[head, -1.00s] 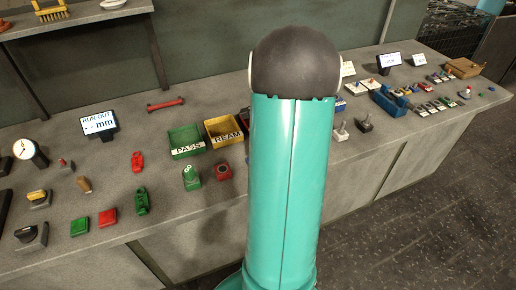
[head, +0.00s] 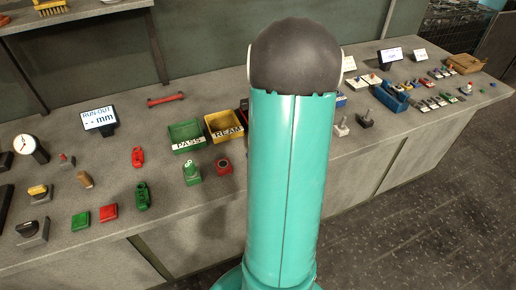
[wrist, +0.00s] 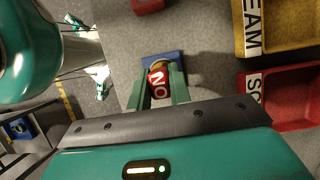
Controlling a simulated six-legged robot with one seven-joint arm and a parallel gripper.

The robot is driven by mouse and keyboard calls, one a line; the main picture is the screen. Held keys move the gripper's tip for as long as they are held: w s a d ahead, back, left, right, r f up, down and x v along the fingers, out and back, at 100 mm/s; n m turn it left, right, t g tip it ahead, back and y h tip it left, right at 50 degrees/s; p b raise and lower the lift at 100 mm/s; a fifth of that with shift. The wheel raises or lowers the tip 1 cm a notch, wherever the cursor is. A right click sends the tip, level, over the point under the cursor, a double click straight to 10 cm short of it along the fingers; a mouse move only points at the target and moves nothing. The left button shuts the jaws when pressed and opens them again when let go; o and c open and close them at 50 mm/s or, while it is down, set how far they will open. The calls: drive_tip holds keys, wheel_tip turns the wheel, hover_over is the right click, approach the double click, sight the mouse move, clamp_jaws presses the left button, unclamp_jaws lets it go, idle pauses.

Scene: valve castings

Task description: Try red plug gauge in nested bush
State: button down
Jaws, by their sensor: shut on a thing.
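In the wrist view my gripper (wrist: 162,88) is shut on the red plug gauge (wrist: 157,82), whose red face carries white "NO" lettering. The gauge sits between two green fingers. Just beyond the gauge is a blue block (wrist: 176,55) with a brass-coloured ring (wrist: 159,65), which looks like the nested bush. The gauge overlaps the ring in this view, and I cannot tell whether its tip is inside, touching or above it. In the head view my own arm hides the gripper, the gauge and the blue block.
A yellow REAM tray (wrist: 285,52) and a red scrap tray (wrist: 296,125) stand to the right in the wrist view. In the head view a green PASS tray (head: 184,126), a green block (head: 191,176) and a red block (head: 223,167) stand left of my arm.

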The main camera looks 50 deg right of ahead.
drive_tip(key=shift+r, duration=2.5)
